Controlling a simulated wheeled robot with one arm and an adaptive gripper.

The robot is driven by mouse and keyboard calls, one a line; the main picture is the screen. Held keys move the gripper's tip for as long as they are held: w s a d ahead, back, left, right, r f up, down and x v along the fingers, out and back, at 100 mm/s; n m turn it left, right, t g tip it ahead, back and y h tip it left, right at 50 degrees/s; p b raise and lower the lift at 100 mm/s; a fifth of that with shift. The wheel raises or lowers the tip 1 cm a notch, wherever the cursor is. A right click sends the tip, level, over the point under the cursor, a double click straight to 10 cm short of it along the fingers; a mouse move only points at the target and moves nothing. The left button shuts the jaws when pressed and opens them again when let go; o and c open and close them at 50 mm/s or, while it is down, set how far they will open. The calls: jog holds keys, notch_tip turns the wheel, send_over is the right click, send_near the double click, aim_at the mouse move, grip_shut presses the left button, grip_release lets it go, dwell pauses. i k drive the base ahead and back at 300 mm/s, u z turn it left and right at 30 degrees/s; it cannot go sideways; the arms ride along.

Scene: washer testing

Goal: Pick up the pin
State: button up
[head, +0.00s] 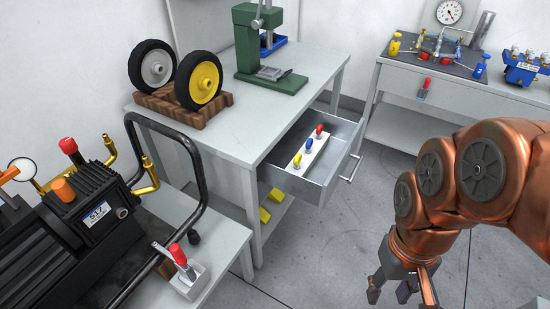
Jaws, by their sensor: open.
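Several pin-like pieces with coloured heads are in view; I cannot tell which one is the pin. In the open drawer (338,165), a white strip (312,160) holds a red piece (320,130), a blue piece (309,142) and a yellow piece (297,159) in a row. Another red-headed piece (178,254) stands in a small metal block (187,281) at the lower left. My gripper (402,292) is at the lower right, pointing down, with fingers apart and nothing visible between them. It is well apart from the drawer and the pieces; its fingertips are near the picture's bottom edge.
The table (222,138) above the drawer carries two wheels (198,80) on a wooden stand and a green press (262,50). A black machine (70,245) with a tube frame fills the lower left. A back table (395,98) holds gauge parts. Floor (330,240) between drawer and gripper is clear.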

aim_at(297, 160)
jog(key=z, duration=0.75)
jog(key=i, duration=0.9)
jog(key=u, duration=0.05)
